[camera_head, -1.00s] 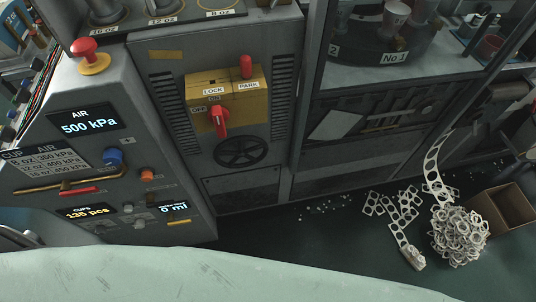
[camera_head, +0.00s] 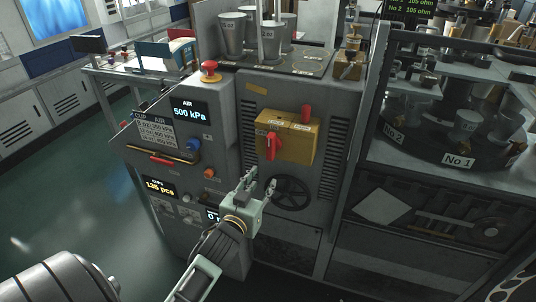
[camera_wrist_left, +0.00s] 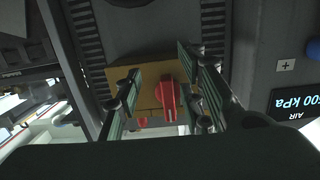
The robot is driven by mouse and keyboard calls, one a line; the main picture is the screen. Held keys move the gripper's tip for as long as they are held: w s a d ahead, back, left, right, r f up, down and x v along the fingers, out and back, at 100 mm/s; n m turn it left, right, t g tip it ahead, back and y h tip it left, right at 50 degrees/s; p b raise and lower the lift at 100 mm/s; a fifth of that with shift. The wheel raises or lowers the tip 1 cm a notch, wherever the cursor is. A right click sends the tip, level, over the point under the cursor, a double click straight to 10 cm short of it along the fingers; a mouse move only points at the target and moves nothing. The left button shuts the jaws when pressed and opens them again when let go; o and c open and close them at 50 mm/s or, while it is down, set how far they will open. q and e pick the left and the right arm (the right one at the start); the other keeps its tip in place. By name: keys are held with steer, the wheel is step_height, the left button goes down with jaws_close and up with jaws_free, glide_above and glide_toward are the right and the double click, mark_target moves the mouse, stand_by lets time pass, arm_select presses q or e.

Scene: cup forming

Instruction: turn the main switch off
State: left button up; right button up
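The main switch is a red handle (camera_head: 272,146) on the front of a yellow box (camera_head: 298,142) on the grey machine. The handle looks upright beside small labels that I cannot read clearly now. My left gripper (camera_head: 261,181) is just below the box and apart from the handle. In the left wrist view, my left gripper (camera_wrist_left: 162,98) is open, its two fingers well apart. The red handle (camera_wrist_left: 168,98) shows between the fingers, beyond them, with the yellow box (camera_wrist_left: 148,98) behind it. My right gripper is not in view.
A second red knob (camera_head: 306,113) stands on the box's upper right. A black handwheel (camera_head: 290,193) is below it. A red mushroom button (camera_head: 209,68) and a blue knob (camera_head: 193,145) are to the left. The cup turntable (camera_head: 425,140) is at right.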

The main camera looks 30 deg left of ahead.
arm_select(q)
steer(key=t, duration=0.1)
glide_toward(269, 150)
steer(key=x, duration=0.2)
steer(key=p+x, duration=0.1)
steer(key=x, duration=0.5)
steer(key=shift+w, duration=0.35)
steer(key=shift+w+a+y+p, duration=0.15)
steer(key=shift+w+y+p, duration=0.15)
steer(key=shift+w, duration=0.15)
steer(key=c, duration=0.6)
jaws_close()
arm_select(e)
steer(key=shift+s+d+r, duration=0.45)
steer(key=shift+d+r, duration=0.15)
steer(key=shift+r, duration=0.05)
